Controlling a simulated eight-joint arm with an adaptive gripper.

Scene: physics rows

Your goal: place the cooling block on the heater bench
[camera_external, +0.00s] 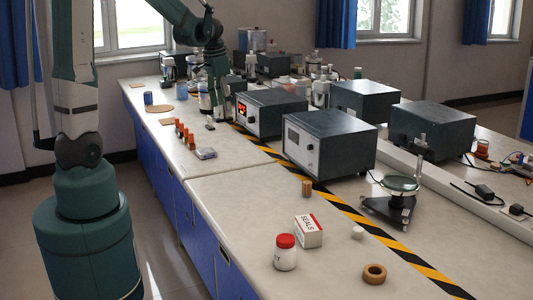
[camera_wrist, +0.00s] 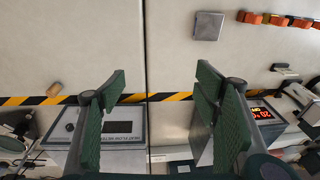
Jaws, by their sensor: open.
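A flat grey metallic block (camera_external: 206,153), which looks like the cooling block, lies on the bench top. It also shows at the top of the wrist view (camera_wrist: 207,26). A dark box with a lit red display (camera_external: 268,113) stands behind it and may be the heater bench; no readable label confirms this. Its display side shows at the right of the wrist view (camera_wrist: 264,122). My gripper (camera_wrist: 162,82) is open, with nothing between its green fingers, and the block lies beyond the fingertips. In the external view my gripper (camera_external: 222,104) is at the far part of the bench, left of this box.
Several orange pieces (camera_external: 185,134) stand beside the grey block. A second dark box (camera_external: 330,144) stands nearer. Yellow-black tape (camera_external: 345,209) runs along the bench. A white carton (camera_external: 309,231), red-capped jar (camera_external: 285,252) and ring (camera_external: 375,274) occupy the near end.

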